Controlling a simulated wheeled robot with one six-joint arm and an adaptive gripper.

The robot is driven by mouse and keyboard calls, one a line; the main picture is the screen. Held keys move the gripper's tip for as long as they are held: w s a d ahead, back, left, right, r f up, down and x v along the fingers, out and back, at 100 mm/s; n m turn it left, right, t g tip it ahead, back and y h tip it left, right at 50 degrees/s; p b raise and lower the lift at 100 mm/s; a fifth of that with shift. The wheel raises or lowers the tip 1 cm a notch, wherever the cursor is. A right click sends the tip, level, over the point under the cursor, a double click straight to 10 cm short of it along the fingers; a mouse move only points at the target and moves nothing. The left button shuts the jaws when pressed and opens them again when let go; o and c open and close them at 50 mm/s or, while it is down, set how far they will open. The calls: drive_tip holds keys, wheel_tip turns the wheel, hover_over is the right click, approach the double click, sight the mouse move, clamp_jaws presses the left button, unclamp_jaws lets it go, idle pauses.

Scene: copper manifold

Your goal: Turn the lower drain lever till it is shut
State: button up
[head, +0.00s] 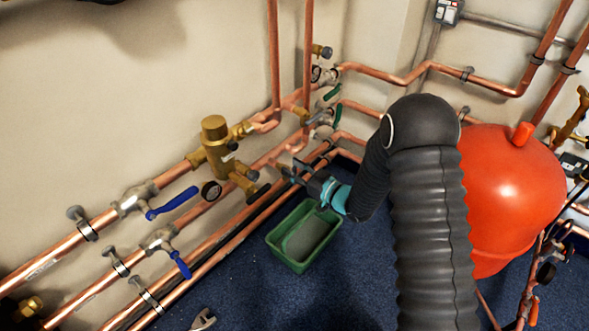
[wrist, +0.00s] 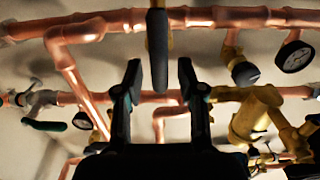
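My gripper (head: 291,168) is at the lower copper pipes in the head view, just right of the brass valve body. In the wrist view its two fingers (wrist: 160,75) stand wide apart. A dark, narrow lever-like part with a yellowish edge (wrist: 157,45) lies between and beyond the fingertips in the picture; no contact shows. I cannot tell for certain whether it is the lower drain lever. In the head view, my gripper hides what is there. Two green levers, an upper one (head: 332,92) and a lower one (head: 337,143), are to its right; one green lever (wrist: 43,125) shows at left in the wrist view.
A green tray (head: 273,240) stands on the blue floor below my gripper. The brass valve body (head: 214,145), a gauge (head: 210,191) and two blue levers (head: 172,203) are to the left. A large red vessel (head: 510,195) is at right. Copper pipes crowd the wall.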

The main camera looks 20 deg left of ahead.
clamp_jaws()
drive_tip(key=shift+w+m, duration=0.1)
drive_tip(key=shift+m, duration=0.3)
drive_tip(key=shift+w+d+f+m+p, duration=0.2)
drive_tip(key=shift+w+f+m+p, duration=0.25)
drive_tip(key=shift+m, duration=2.5)
drive_tip(key=shift+w+d+f+m+p, duration=0.15)
drive_tip(key=shift+w+f+m+p, duration=0.25)
drive_tip(key=shift+m, duration=2.6)
drive_tip(key=shift+w+d+f+m+p, duration=0.25)
drive_tip(key=shift+f+m+p, duration=0.25)
drive_tip(key=shift+m, duration=2.45)
unclamp_jaws()
